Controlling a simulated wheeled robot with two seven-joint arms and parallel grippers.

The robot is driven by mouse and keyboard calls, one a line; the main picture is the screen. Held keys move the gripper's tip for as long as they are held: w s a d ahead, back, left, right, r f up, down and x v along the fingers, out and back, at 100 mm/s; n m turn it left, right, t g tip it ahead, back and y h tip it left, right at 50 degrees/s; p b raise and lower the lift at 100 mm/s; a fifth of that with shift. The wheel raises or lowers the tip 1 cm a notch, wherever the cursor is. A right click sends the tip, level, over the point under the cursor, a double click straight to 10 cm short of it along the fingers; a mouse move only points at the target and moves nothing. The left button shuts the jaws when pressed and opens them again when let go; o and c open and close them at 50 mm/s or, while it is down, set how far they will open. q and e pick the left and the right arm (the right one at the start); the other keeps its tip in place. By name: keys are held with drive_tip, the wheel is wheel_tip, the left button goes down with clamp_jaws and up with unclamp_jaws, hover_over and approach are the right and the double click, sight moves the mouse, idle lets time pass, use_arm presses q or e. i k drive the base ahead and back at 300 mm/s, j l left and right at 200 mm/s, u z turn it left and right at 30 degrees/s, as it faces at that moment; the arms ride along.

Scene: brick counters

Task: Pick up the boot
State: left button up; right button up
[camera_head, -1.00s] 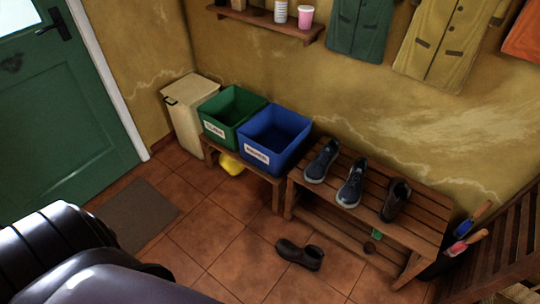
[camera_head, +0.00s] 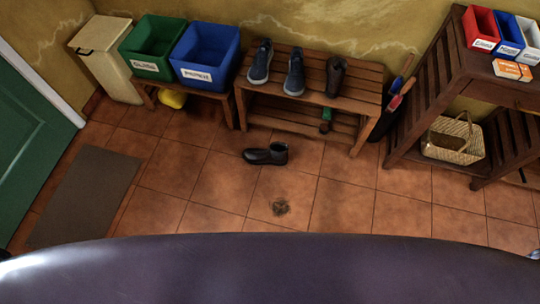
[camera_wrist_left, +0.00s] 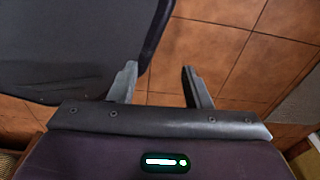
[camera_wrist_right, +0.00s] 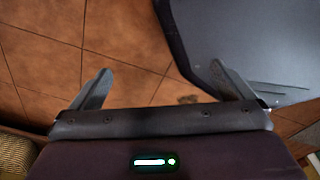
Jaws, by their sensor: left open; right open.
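A dark boot (camera_head: 265,154) lies on the tiled floor in front of the shoe bench, in the middle of the head view, with its toe to the left. Another dark brown boot (camera_head: 335,76) stands on the right part of the bench. My left gripper (camera_wrist_left: 160,82) is open and empty above bare tiles in the left wrist view. My right gripper (camera_wrist_right: 162,85) is open and empty above tiles in the right wrist view. Neither gripper shows in the head view, and no boot shows in the wrist views.
The slatted bench (camera_head: 310,107) also holds a pair of blue shoes (camera_head: 278,67). Green (camera_head: 152,45) and blue (camera_head: 205,55) bins stand to its left. A wooden counter (camera_head: 430,100) with a basket (camera_head: 453,141) is at right. A doormat (camera_head: 85,195) lies at left. Floor around the boot is clear.

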sight(277, 154)
drive_tip(key=i+j+z, duration=0.3)
drive_tip(key=i+j, duration=0.4)
